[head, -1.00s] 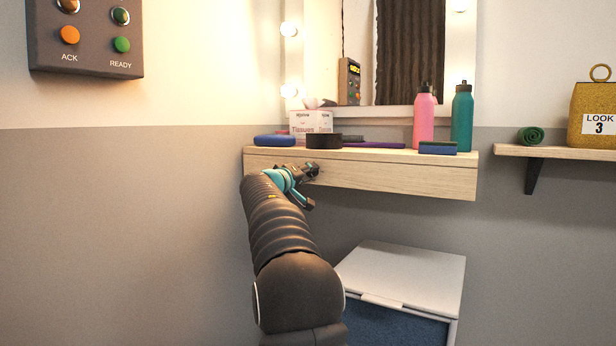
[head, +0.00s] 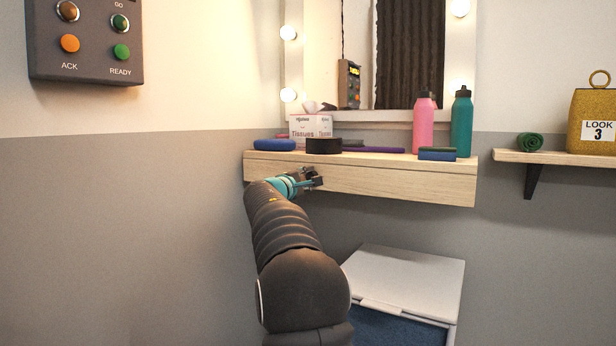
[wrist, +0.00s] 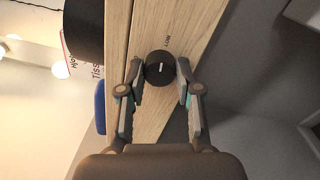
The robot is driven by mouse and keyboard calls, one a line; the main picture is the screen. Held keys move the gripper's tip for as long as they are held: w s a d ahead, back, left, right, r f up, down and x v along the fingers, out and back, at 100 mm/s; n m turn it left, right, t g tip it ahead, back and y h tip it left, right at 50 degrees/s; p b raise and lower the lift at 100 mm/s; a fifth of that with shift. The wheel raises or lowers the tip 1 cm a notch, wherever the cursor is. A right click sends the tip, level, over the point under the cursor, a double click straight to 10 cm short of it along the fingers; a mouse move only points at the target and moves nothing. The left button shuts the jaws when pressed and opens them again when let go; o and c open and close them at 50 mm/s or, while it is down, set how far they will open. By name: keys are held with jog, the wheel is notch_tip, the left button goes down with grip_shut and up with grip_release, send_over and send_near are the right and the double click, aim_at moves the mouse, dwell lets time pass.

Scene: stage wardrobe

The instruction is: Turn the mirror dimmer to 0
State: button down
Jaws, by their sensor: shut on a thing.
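The mirror dimmer is a round black knob (wrist: 159,70) on the front face of the wooden shelf, in the wrist view.
On the shelf (head: 400,185) are a tissue box (head: 310,127), black roll (head: 323,146), blue case (head: 274,145), pink bottle (head: 424,125) and teal bottle (head: 461,125). A white-lidded bin (head: 410,275) stands below. A button panel (head: 85,40) is on the left wall.

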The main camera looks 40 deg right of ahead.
jog(key=n+p, duration=0.2)
jog(key=n, duration=0.2)
jog(key=shift+n, duration=0.4)
jog(key=n+p, duration=0.3)
jog(key=n, duration=0.1)
jog(key=shift+r+n+t+y+p, duration=0.15)
jog(key=shift+n+t+y+p, duration=0.15)
jog(key=shift+n+p, duration=0.1)
jog(key=n+p, duration=0.3)
jog(key=shift+s+n, duration=0.1)
jog(key=shift+n, duration=0.2)
jog(key=shift+f+n+p, duration=0.2)
jog(key=shift+n+p, duration=0.95)
jog(key=shift+n, duration=0.85)
jog(key=c, duration=0.8)
grip_release()
